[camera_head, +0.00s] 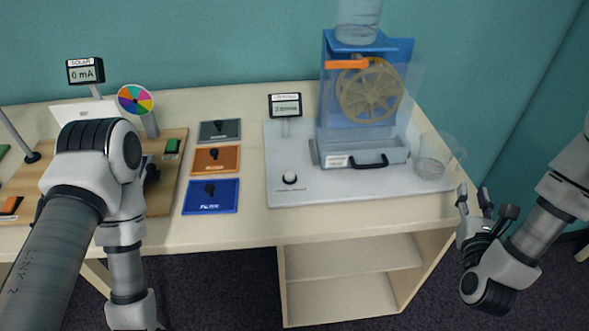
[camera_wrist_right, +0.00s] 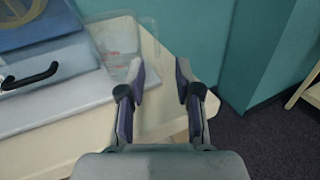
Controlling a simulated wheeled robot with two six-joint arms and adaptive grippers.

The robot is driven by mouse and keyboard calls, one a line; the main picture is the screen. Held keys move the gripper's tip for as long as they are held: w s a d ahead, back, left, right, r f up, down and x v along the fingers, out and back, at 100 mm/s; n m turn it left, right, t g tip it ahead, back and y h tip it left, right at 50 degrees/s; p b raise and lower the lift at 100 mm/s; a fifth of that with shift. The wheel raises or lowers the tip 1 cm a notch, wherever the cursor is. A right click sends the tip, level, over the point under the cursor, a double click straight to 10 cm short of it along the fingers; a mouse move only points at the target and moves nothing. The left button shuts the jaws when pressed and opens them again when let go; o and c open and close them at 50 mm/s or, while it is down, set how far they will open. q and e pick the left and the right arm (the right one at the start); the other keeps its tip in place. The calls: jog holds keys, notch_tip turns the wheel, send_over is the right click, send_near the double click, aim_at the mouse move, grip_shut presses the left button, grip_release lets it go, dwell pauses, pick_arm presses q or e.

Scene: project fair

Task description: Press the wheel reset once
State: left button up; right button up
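The wheel reset looks to be the white domed button (camera_head: 289,178) on a dark ring, at the front left of the light grey board (camera_head: 350,190) in the head view. The tan water wheel (camera_head: 370,92) stands in a blue housing (camera_head: 335,115) behind it. My right gripper (camera_head: 475,197) is off the table's right front corner, well to the right of the button. Its fingers are apart and empty, as the right wrist view (camera_wrist_right: 160,85) also shows.
A clear jug (camera_head: 431,165) stands at the board's right edge, close to my right gripper. A drawer with a black handle (camera_head: 370,161) sits below the wheel. A small display (camera_head: 285,106) stands behind the button. Three coloured plates (camera_head: 211,196) lie to the left.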

dwell(0.4)
grip_shut()
